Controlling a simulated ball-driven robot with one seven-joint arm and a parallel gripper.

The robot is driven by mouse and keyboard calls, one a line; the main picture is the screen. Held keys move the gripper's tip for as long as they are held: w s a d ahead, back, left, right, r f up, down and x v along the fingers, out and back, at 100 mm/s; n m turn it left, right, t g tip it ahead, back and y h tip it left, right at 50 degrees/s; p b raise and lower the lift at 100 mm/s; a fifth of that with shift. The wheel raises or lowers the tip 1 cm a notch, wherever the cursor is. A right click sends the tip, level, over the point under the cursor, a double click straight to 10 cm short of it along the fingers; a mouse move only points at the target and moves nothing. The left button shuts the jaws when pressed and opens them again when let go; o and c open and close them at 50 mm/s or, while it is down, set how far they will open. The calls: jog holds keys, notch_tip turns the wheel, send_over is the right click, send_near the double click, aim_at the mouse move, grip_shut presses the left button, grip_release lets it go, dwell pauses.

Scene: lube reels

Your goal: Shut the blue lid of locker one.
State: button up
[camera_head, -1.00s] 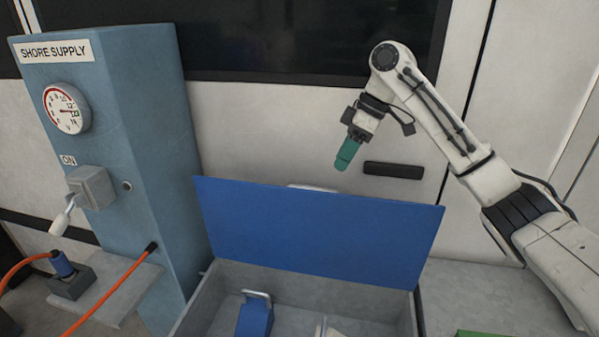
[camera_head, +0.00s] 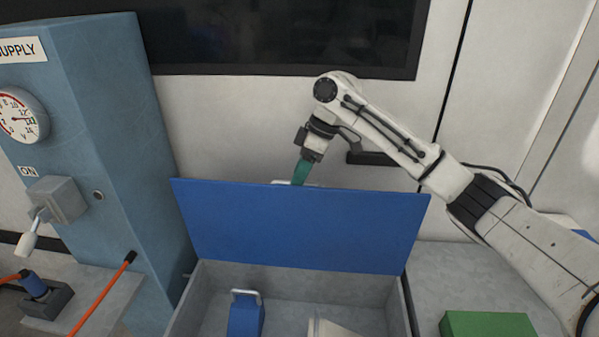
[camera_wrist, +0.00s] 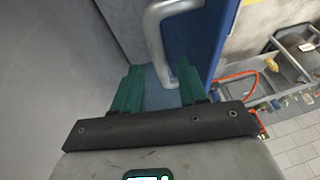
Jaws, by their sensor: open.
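The blue lid (camera_head: 300,225) of the grey locker (camera_head: 401,305) stands raised, leaving the locker open. A pale handle (camera_head: 280,183) barely shows behind its top edge; most of it is hidden by the lid. My gripper (camera_head: 300,175) points down at that edge, its green fingers partly behind the lid. In the wrist view my gripper (camera_wrist: 160,75) has its two green fingers apart. The curved handle (camera_wrist: 154,40) lies ahead, its bar showing between the fingers, and the lid (camera_wrist: 190,40) is at the right. I cannot tell whether the fingers touch the handle.
Inside the locker are a blue item (camera_head: 246,318) with a handle and a pale item (camera_head: 333,329). A blue supply cabinet (camera_head: 110,130) stands left. A green box (camera_head: 488,325) sits at lower right. A wall is close behind the lid.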

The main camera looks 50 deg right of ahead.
jog(key=shift+a+f, duration=0.15)
jog(key=shift+f, duration=0.35)
grip_shut()
dwell(0.4)
